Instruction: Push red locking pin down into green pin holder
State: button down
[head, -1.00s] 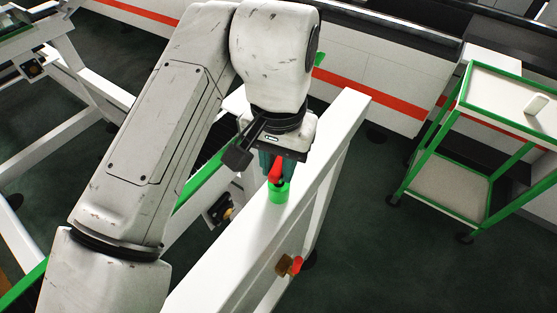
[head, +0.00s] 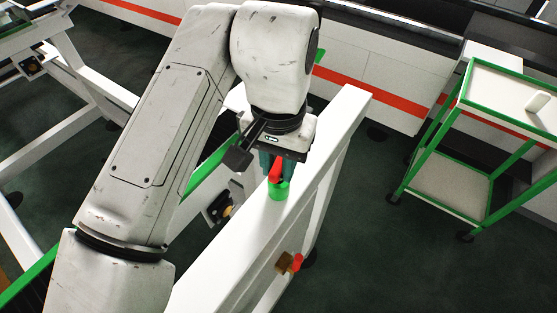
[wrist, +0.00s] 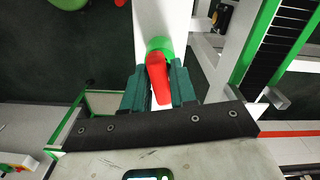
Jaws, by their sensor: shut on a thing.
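The red locking pin (head: 275,172) is held upright by my gripper (head: 272,163), directly above the green pin holder (head: 279,190) on top of the white rack beam (head: 245,231). In the wrist view, my gripper's two teal fingers (wrist: 158,88) are shut on the red pin (wrist: 158,82), one on each side. The green holder (wrist: 160,46) shows just beyond the pin in that view. The pin's lower end is at the holder's opening; how deep it sits is hidden.
A second red pin or handle (head: 297,262) on a brown block sticks out from the beam's side. A white and green trolley (head: 480,150) stands at the right. Dark floor between the beam and trolley is clear.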

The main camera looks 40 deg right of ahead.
jog(key=shift+f, duration=0.45)
dwell(0.5)
jog(key=c, duration=0.8)
grip_release()
notch_tip(320, 180, up, 11)
jog(key=shift+f+b, duration=0.1)
jog(key=shift+b, duration=0.55)
